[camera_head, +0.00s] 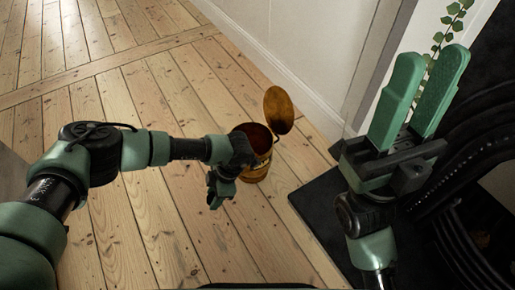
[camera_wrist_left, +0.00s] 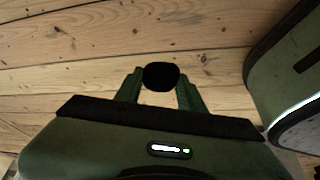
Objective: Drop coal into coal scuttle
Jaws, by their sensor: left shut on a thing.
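The brass coal scuttle (camera_head: 257,172) stands upright on the floorboards in the head view, its round lid (camera_head: 278,110) raised at the back right. Its dark opening is partly covered by my left wrist. My left gripper (camera_head: 219,198) hangs with its fingers down, just left of the scuttle and in front of it, not over the opening. In the left wrist view a black lump of coal (camera_wrist_left: 161,76) sits between the fingers, which are shut on it. The coal cannot be made out clearly in the head view. My right gripper (camera_head: 432,62) points upward, fingers apart and empty.
A white wall with a skirting board (camera_head: 300,95) runs behind the scuttle. A dark hearth slab (camera_head: 325,215) lies right of it, with black ribbed ironwork (camera_head: 465,215) farther right. A green leafy plant (camera_head: 450,20) hangs at upper right. Floorboards to the left are clear.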

